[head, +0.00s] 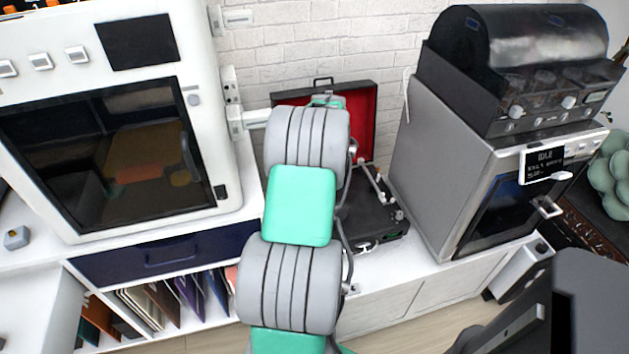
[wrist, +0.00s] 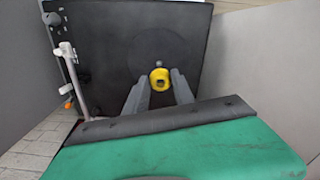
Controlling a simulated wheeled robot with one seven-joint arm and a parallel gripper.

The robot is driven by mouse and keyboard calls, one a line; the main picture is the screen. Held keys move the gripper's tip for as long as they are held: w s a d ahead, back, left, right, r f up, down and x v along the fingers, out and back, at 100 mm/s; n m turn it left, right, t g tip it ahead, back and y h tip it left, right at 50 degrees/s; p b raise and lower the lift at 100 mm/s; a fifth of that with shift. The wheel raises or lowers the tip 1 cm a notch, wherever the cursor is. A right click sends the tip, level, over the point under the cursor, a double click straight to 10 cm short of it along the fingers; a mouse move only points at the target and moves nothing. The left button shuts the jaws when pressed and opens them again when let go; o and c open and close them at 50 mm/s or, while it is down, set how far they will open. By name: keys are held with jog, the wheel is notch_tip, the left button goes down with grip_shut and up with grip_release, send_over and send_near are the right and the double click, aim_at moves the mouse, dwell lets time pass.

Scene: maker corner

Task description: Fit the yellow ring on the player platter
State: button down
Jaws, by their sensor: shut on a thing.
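The yellow ring (wrist: 160,83) shows in the wrist view between the two grey fingertips of my gripper (wrist: 159,77), which is shut on it. The ring is over the black deck of the record player (wrist: 112,40). A small grey round piece shows just beyond the ring, perhaps the spindle. In the head view the player (head: 375,222) is an open black case with a red-lined lid (head: 361,122). My arm hides the ring and gripper there.
The player's pale tonearm (wrist: 75,80) runs along the left of the deck in the wrist view. In the head view a white enclosed machine (head: 225,120) stands left of the player and a grey oven-like unit (head: 430,160) stands close on its right.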

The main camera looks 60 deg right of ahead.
jog(key=shift+s+f+b, duration=0.15)
jog(key=shift+f+b, duration=0.35)
jog(key=shift+f, duration=0.15)
notch_tip(320, 180, down, 4)
jog(key=b, duration=0.3)
jog(key=shift+f, duration=0.2)
jog(key=shift+s+r+p, duration=0.1)
jog(key=shift+s+p, duration=0.05)
jog(key=shift+p, duration=0.15)
jog(key=shift+f+b, duration=0.3)
jog(key=shift+f, duration=0.35)
dwell(0.5)
jog(key=c, duration=1.3)
grip_release()
jog(key=shift+c, duration=0.2)
